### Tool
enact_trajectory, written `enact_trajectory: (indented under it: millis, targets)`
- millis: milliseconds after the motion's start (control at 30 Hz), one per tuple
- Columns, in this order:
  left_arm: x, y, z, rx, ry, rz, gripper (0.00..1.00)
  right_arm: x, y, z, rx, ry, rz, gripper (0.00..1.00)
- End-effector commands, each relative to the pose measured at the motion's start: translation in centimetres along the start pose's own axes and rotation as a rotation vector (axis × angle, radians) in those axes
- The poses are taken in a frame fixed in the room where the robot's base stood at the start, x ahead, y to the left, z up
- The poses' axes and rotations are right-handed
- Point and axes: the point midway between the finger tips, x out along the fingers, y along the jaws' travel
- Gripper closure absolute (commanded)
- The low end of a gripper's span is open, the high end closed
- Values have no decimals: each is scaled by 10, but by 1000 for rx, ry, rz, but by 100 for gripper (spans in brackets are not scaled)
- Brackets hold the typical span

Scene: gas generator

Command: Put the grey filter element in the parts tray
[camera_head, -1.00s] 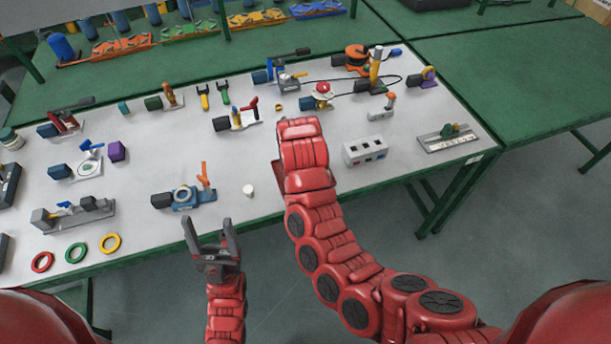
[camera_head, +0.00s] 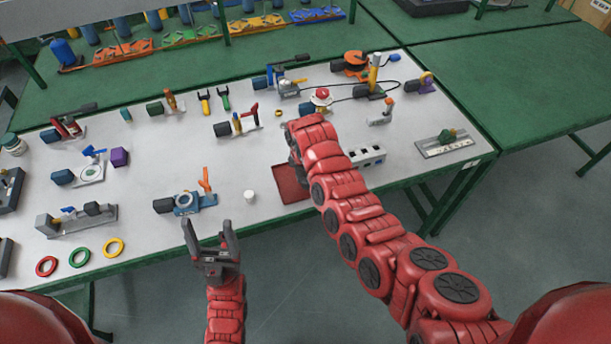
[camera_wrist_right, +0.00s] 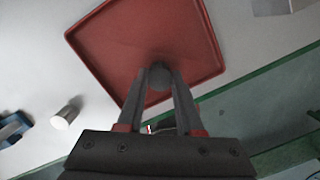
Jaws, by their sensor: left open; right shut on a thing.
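My right gripper (camera_wrist_right: 159,95) is shut on the grey filter element (camera_wrist_right: 158,78), a small grey round piece between its fingertips. The red parts tray (camera_wrist_right: 190,22) lies behind the piece in the right wrist view. Whether the piece touches the tray floor cannot be told. In the head view the tray (camera_head: 288,186) shows on the table's front part, partly covered by my right arm. The right fingertips and the filter element are hidden there. My left gripper (camera_head: 207,228) is open and empty, in front of the table's front edge.
A small white cylinder (camera_head: 250,197) stands left of the tray, with a blue valve-like part (camera_head: 187,203) further left. A white socket box (camera_head: 370,157) stands right of the tray. Coloured rings (camera_head: 79,257) lie at the front left.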

Motion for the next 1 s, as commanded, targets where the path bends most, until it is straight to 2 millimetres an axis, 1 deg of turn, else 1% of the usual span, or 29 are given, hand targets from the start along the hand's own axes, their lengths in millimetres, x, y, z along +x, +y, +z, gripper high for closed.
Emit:
enact_trajectory:
  millis: [233, 267, 300, 400, 767, 867, 967, 1000]
  targets:
    - [0, 0, 0, 0, 0, 0, 30, 3, 0, -1, -1, 1, -1, 100]
    - [0, 0, 0, 0, 0, 0, 30, 3, 0, 0, 0, 0, 0, 60]
    - [0, 0, 0, 0, 0, 0, 30, 3, 0, 0, 0, 0, 0, 52]
    - [0, 0, 0, 0, 0, 0, 30, 3, 0, 0, 0, 0, 0, 35]
    - [-1, 0, 0, 0, 0, 0, 30, 0, 1, 0, 0, -2, 2, 35]
    - [-3, 0, 0, 0, 0, 0, 30, -8, 2, 2, -1, -6, 5, 35]
    - [-7, 0, 1, 0, 0, 0, 30, -22, 1, 1, 1, -6, 4, 35]
    - [-8, 0, 1, 0, 0, 0, 30, -29, 1, 1, 2, -5, 6, 35]
